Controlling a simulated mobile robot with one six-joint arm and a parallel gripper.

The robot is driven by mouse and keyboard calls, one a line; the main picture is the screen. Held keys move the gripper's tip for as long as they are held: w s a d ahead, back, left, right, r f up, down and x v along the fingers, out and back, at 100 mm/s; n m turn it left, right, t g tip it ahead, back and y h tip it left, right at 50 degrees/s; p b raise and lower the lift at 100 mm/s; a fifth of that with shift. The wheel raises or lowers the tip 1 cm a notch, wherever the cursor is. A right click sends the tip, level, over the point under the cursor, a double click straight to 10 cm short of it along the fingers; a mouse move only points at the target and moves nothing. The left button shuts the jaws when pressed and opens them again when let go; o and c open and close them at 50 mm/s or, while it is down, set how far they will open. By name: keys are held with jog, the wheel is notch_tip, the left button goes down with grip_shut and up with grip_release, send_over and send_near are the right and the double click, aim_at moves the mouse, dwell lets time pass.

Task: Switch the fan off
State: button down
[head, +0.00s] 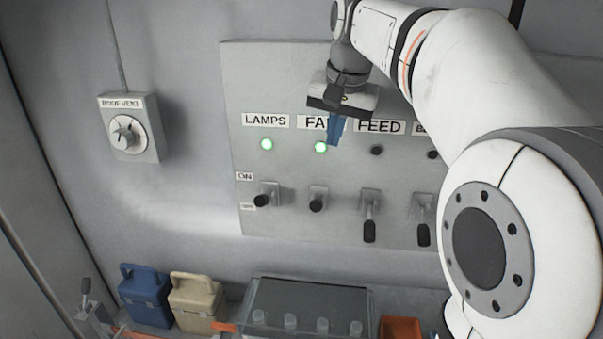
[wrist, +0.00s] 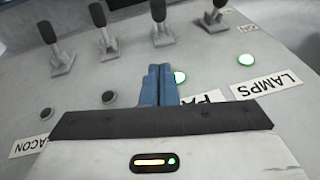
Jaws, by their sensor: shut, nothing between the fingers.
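The grey switch panel (head: 290,90) has a FAN label (head: 314,122), partly covered by my fingers. The green light under it (head: 321,147) is lit; it also shows in the wrist view (wrist: 179,77). The FAN lever (head: 316,204) has a black knob that sticks out toward the camera, unlike the hanging FEED lever (head: 369,229). The FAN lever also shows upside down in the wrist view (wrist: 159,22). My gripper (head: 334,138), with blue fingers (wrist: 158,80), is shut and empty. It is at the label, above the FAN lever and apart from it.
The LAMPS lever (head: 262,200) stands out left of FAN, its light (head: 266,144) green. The FEED and BEACON (wrist: 47,32) lights are dark. A roof vent knob (head: 125,134) is on the left wall. Blue (head: 146,295) and beige (head: 196,302) jugs and a grey box (head: 305,310) stand below.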

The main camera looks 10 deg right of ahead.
jog(key=shift+w+r, duration=0.1)
jog(key=shift+r, duration=0.15)
jog(key=shift+f, duration=0.1)
jog(key=p, duration=0.1)
send_over(317, 204)
jog(key=w+d, duration=0.3)
jog(key=w, duration=0.1)
notch_tip(317, 204, down, 10)
jog(key=shift+s+a+f+p, duration=0.2)
jog(key=shift+s+a+f, duration=0.2)
jog(key=shift+f, duration=0.15)
jog(key=shift+s+a+f+p, duration=0.2)
jog(key=shift+s+a+f, duration=0.15)
jog(key=shift+f, duration=0.15)
jog(key=shift+a+f, duration=0.1)
jog(key=shift+f, duration=0.3)
jog(key=shift+s, duration=0.1)
jog(key=shift+f+b, duration=0.1)
jog(key=shift+b, duration=0.25)
